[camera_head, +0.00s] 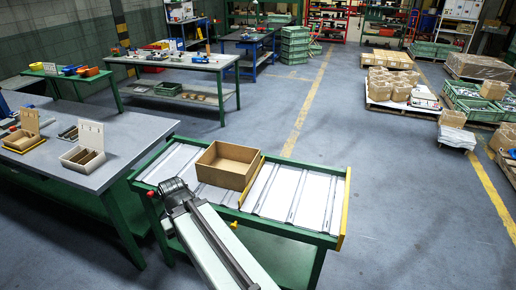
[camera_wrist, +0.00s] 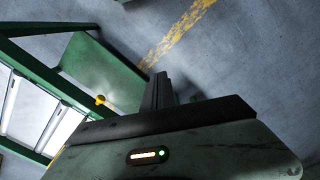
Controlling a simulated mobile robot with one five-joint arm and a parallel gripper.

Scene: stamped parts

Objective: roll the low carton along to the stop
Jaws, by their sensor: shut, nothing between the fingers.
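The low carton (camera_head: 226,178) is an open-topped brown box. It sits on the roller table (camera_head: 300,232), which has a green frame and pale rollers. A thin yellow bar (camera_head: 242,200) crosses the rollers right beside the carton's right side; I cannot tell whether they touch. A taller yellow plate (camera_head: 344,212) stands at the table's right end. I cannot tell which is the stop. My gripper (camera_wrist: 160,80) is shut and empty in the wrist view, with floor beyond it. Its fingers cannot be made out in the head view. The carton is out of the wrist view.
A yellow knob (camera_head: 234,225) and a red knob (camera_head: 151,194) are on the table's near side. The yellow knob also shows in the wrist view (camera_wrist: 100,100). A grey bench (camera_head: 125,135) with boxes stands at left. The rollers right of the yellow bar are clear.

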